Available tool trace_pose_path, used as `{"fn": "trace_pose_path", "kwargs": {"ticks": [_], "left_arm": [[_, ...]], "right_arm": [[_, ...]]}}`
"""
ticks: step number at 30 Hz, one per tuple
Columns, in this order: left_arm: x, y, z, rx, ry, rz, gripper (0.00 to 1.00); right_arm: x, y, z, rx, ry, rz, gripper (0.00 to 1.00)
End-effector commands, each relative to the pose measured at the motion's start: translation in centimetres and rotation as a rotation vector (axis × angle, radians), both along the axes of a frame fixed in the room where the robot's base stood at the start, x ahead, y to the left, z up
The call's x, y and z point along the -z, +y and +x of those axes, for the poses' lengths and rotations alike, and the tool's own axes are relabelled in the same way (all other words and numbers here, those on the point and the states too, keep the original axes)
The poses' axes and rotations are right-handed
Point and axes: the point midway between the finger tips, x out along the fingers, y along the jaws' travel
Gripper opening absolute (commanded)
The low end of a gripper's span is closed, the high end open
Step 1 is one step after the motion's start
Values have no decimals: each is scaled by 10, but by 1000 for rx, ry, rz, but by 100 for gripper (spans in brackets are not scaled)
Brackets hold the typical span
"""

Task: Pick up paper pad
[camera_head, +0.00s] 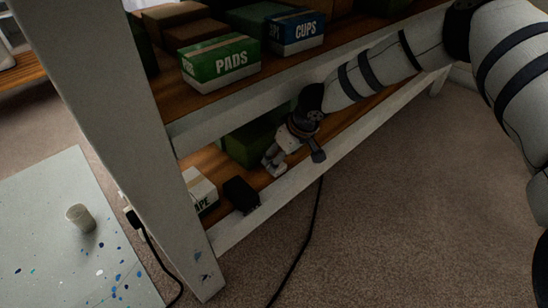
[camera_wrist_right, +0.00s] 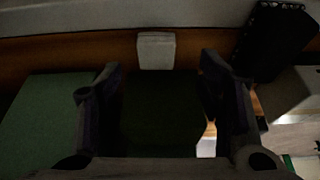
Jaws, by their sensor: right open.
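A small pale block (camera_wrist_right: 156,50), perhaps the paper pad, stands against the front lip of the lower shelf in the right wrist view. No lettering on it can be read. My right gripper (camera_head: 294,158) reaches into the lower shelf from the right. In the wrist view its two dark fingers (camera_wrist_right: 165,90) are spread wide with nothing gripped between them. The pale block shows beyond the fingertips, roughly centred in the gap. In the head view pale shapes by the fingers are too small to separate. My left gripper is out of view.
Green boxes (camera_wrist_right: 50,120) lie close by on the lower shelf (camera_head: 222,222). A black item (camera_head: 241,195) and a white box lettered "APE" (camera_head: 201,190) stand left of the gripper.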

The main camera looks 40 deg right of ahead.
Motion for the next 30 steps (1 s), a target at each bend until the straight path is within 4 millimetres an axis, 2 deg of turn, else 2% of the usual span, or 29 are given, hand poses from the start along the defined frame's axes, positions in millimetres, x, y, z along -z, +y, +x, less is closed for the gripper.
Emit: {"fn": "trace_pose_path", "kwargs": {"ticks": [6, 8, 14, 19, 30], "left_arm": [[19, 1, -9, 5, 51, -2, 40], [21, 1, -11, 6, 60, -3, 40], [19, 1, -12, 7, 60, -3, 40], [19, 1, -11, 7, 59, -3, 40], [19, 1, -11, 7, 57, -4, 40]], "right_arm": [[43, -4, 11, 0, 6, -1, 62], [50, -3, 15, 0, 5, -1, 62], [47, -3, 17, 0, 0, 0, 62], [47, -3, 16, 0, 0, 0, 28], [45, -3, 16, 0, 0, -1, 27]]}}
